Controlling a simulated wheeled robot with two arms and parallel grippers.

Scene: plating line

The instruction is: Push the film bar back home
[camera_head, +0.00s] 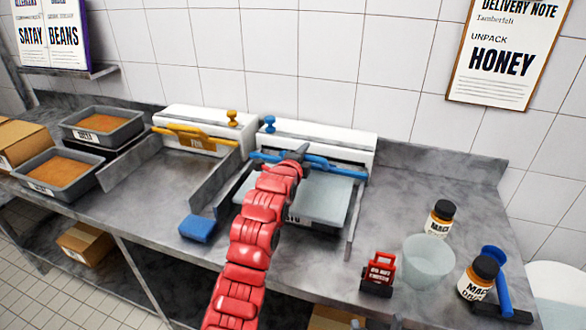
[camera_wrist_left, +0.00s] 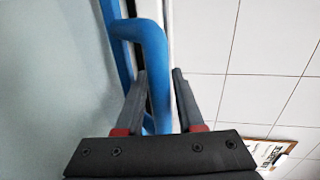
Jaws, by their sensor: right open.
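The blue bar (camera_head: 336,168) lies across the front of the right-hand white dispenser (camera_head: 330,138), above a pale sheet-covered tray (camera_head: 325,200). No film label on it is readable. My left gripper (camera_head: 300,152) is at the bar, left of its middle, and its arm hides part of the tray. In the left wrist view my left gripper (camera_wrist_left: 160,76) has its fingers apart, with the bar's bent blue handle (camera_wrist_left: 155,50) between them. A gap shows beside the right finger; contact on the left is unclear. My right gripper is not in view.
A yellow bar (camera_head: 195,138) sits on the left dispenser. A blue sponge (camera_head: 198,229) lies at the counter front. Food trays (camera_head: 57,158) stand left.

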